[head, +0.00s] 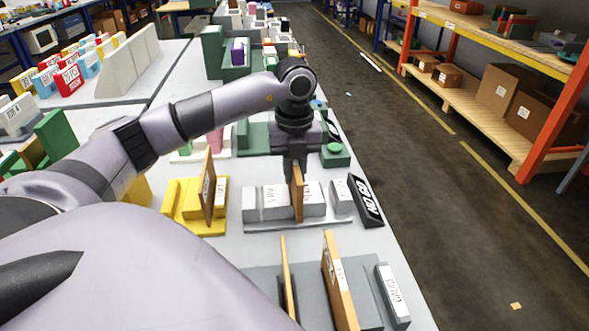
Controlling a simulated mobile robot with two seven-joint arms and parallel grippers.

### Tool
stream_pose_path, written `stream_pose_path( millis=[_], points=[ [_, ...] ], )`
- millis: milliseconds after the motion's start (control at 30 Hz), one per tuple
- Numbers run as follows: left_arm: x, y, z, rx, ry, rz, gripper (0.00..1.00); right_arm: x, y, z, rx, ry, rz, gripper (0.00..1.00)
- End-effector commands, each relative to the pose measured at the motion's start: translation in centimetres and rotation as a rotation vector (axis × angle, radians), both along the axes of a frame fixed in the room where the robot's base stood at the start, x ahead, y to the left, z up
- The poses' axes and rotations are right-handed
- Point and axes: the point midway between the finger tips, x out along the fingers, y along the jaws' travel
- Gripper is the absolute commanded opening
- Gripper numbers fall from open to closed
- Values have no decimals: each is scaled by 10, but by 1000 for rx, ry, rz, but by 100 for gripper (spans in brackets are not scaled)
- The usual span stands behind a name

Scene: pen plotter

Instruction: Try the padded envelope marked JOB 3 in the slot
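My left gripper (296,172) points down over the grey slotted block (272,207) and is shut on the top of a thin brown padded envelope (298,196). The envelope is upright and edge-on, between two labelled parts of the block. I cannot tell how deep it sits in the slot, and no JOB marking on it is readable. Another brown envelope (208,190) stands in the yellow holder (180,205) to the left. Two more, a thin one (287,275) and a thicker one with a white label (338,283), stand in the front grey tray (369,312). My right gripper is not in view.
A black NO GO wedge (366,200) stands right of the block, near the table's right edge. A grey labelled bar (393,295) lies at the front right. A green button box (335,153) is behind. My arm hides much of the left.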

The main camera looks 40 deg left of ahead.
Motion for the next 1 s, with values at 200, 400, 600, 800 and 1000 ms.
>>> stream_pose_path(
  millis=[200,400,600,800,1000],
  points=[
    [0,0,12,0,-1,0,0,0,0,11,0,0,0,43],
    [0,0,25,-1,-1,0,0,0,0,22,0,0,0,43],
    [0,0,37,-1,-1,0,0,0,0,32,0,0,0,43],
    [0,0,46,0,0,0,0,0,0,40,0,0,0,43],
    [0,0,45,0,0,0,0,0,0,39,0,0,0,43]
  ],
)
